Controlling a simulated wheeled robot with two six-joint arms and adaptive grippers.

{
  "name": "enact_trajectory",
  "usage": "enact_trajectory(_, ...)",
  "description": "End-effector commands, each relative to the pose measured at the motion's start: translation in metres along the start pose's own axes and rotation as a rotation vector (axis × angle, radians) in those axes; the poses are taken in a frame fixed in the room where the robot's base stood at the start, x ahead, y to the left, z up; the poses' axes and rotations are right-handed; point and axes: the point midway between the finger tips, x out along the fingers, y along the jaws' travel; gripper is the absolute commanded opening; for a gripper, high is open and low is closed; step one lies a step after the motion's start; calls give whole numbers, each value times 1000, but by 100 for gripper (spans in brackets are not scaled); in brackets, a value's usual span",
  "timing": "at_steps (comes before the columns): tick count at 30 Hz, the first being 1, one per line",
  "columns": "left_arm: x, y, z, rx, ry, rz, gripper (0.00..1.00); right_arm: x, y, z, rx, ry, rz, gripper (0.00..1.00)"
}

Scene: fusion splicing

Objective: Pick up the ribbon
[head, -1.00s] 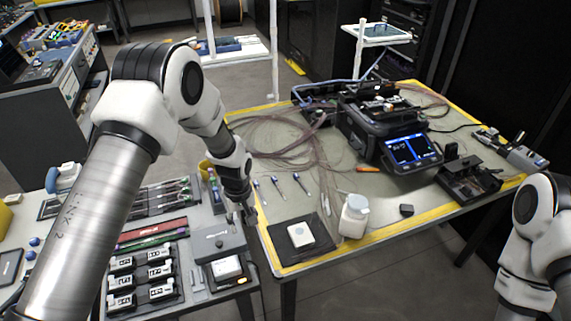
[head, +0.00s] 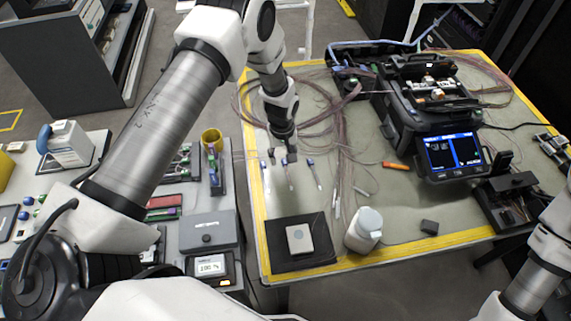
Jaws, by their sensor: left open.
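Thin brownish-purple fibre ribbon (head: 343,103) lies in loose loops on the grey mat of the work table, left of the black splicer (head: 418,112). Thin strands run down from the loops toward the white bottle. My left gripper (head: 291,157) points down at the left part of the table, over the small blue-capped tools (head: 314,172) and just below the loops. It is open, and its fingers look small and dark; I see nothing held. Part of the loops is hidden behind my left arm. My right arm shows at the right edge, with its gripper out of view.
A white bottle (head: 365,229) and a black pad (head: 283,259) with a pale block (head: 299,239) stand near the front edge. An orange tool (head: 396,166) lies by the splicer screen. A yellow cup (head: 211,138) stands on the left bench. Mat between bottle and tools is mostly clear.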

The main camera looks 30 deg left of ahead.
Motion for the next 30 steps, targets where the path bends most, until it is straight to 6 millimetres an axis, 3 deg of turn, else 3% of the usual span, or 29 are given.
enact_trajectory(4, 20, 0, 0, 1, 0, 0, 46, -9, 0, -1, 0, 3, 0, 40)
enact_trajectory(10, 24, 0, 0, 1, 1, 1, 46, -7, 0, -1, 0, 3, 0, 40)
enact_trajectory(11, 24, 0, 0, 1, 1, 1, 43, -7, 0, -1, 0, 3, 0, 40)
enact_trajectory(12, 24, 0, 0, 1, 1, 1, 28, -7, 0, -1, 0, 2, 0, 40)
enact_trajectory(15, 24, 0, 0, 1, 1, 1, 0, -7, 0, -1, 0, 2, 0, 40)
enact_trajectory(30, 19, 1, -1, 1, 2, 2, 0, -3, 0, -1, 0, 3, 0, 40)
